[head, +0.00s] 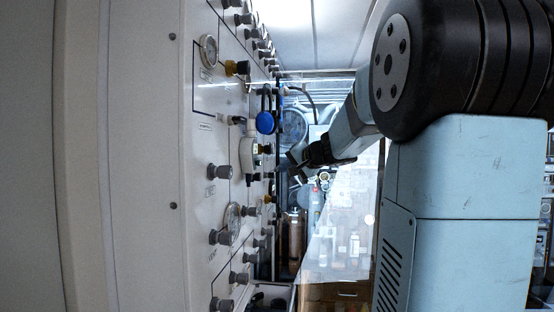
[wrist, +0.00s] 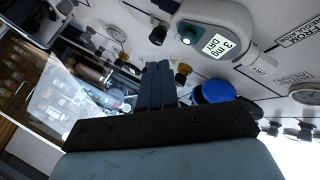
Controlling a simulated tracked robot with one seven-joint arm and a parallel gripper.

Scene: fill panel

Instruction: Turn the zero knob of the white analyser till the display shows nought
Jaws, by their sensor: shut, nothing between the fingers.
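The white analyser (wrist: 232,20) is on the panel at the top of the wrist view. Its lit display (wrist: 218,48) reads what looks like "3 mg DRY". A round dark part with a teal edge (wrist: 189,33) beside the display looks like the zero knob; its markings cannot be read. In the head view the analyser (head: 251,143) is side-on and its knob is hard to pick out. My gripper (wrist: 155,72) is shut and empty, its fingertips apart from the analyser and below the knob in the wrist view. In the head view my gripper (head: 293,160) is right of the panel.
A blue round fitting (head: 265,122) projects from the panel near the analyser; it also shows beside my fingers in the wrist view (wrist: 215,92). Grey knobs (head: 220,172), brass-coloured fittings and gauges (head: 232,222) stick out around it. Open room lies right of the panel.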

